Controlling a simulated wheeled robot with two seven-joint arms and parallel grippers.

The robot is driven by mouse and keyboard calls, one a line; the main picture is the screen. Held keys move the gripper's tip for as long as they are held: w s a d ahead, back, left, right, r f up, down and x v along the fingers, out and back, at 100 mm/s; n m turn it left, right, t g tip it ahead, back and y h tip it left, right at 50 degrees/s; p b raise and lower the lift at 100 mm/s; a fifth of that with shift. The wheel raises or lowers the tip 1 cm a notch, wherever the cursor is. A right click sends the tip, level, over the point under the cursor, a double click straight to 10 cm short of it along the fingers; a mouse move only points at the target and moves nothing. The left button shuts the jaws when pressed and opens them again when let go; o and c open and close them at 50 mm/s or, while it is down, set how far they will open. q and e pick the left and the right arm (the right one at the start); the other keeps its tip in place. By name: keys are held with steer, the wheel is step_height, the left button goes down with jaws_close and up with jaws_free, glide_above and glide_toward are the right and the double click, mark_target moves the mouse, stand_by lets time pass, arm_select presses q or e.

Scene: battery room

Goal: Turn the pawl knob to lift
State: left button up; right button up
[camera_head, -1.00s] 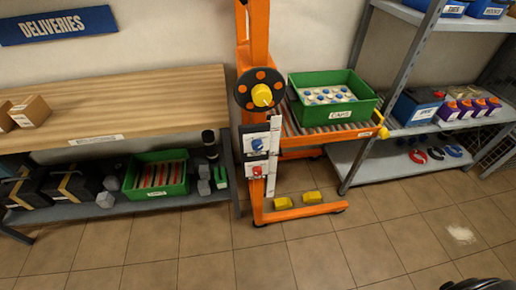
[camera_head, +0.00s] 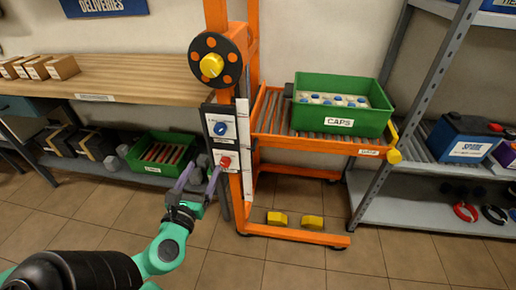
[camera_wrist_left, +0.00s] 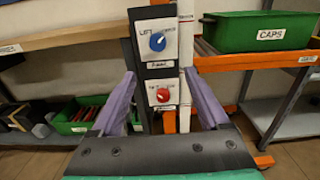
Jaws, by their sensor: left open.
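A blue knob (camera_head: 220,128) sits on a white plate on the dark panel of the orange lift stand (camera_head: 216,20). In the left wrist view the blue knob (camera_wrist_left: 158,41) has "LIFT" printed to its left and a small label below, too blurred to read surely. A red knob (camera_head: 225,162) is on a second plate below it; it also shows in the left wrist view (camera_wrist_left: 163,95). My left gripper (camera_head: 200,178) is open and empty, its purple fingers pointing at the panel from below the blue knob, apparently apart from both knobs. My right gripper is out of view.
A green CAPS crate (camera_head: 341,121) stands on the stand's roller platform. A yellow-hubbed wheel (camera_head: 212,65) is above the panel. A wooden bench (camera_head: 120,85) is left, with a green crate (camera_head: 155,168) below. A grey shelf (camera_head: 400,207) is right. Yellow blocks (camera_head: 277,218) lie on the stand's base.

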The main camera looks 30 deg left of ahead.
arm_select(q)
glide_toward(219, 133)
steer(key=x, duration=0.8)
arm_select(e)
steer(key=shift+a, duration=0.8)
arm_select(q)
jaws_close()
